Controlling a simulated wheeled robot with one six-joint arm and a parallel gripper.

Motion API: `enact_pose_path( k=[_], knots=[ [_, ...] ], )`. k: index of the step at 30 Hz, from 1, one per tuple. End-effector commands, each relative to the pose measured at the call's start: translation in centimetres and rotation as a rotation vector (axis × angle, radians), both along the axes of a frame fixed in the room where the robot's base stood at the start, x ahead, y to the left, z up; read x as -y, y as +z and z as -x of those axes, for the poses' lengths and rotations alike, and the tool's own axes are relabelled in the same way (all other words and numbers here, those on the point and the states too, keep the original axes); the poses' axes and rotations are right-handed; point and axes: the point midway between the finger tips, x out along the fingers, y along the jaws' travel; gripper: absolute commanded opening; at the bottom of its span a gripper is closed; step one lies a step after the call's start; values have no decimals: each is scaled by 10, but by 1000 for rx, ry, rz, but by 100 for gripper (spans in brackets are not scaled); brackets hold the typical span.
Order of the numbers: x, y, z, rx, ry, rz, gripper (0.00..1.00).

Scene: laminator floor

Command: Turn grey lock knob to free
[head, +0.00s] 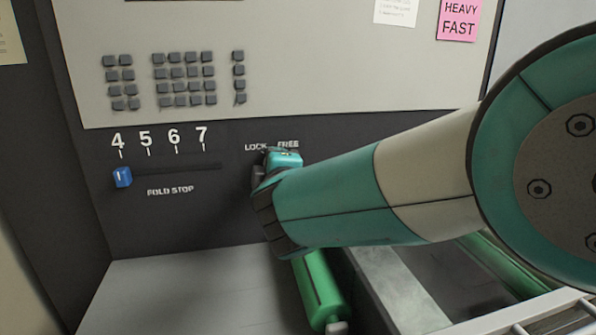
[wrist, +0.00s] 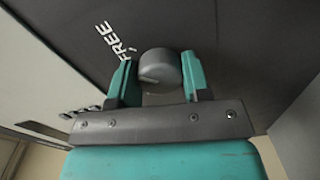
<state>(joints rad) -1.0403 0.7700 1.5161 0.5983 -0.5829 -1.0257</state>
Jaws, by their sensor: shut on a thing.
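The grey lock knob (wrist: 160,68) is a round grey cylinder on the dark panel, seen in the wrist view. My gripper (wrist: 158,82) has its two teal fingers on either side of the knob and is shut on it. The word FREE (wrist: 122,38) is printed beside the knob. In the head view the LOCK and FREE labels (head: 272,147) show above my gripper (head: 268,165), and the knob is hidden behind my gripper and arm. I cannot tell which label the knob points to.
A blue slider (head: 122,177) sits at the left end of the FOLD STOP scale, near 4. Rows of grey buttons (head: 184,78) are on the pale panel above. A green roller (head: 320,292) and a grey table surface (head: 190,295) lie below my arm.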

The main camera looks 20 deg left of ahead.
Motion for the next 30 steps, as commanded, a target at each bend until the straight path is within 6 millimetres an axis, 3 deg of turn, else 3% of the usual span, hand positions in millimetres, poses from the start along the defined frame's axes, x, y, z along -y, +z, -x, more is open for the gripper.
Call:
enact_pose_path(
  k=[12, 13, 16, 25, 30],
  knots=[
    [0, -1, 0, -7, -1, -5, 20],
    [0, -1, 0, -7, -1, -5, 46],
    [0, -1, 0, -6, -1, -6, 69],
    [0, -1, 1, -5, 0, -5, 70],
    [8, -1, 16, -4, 2, -6, 70]
  ],
)
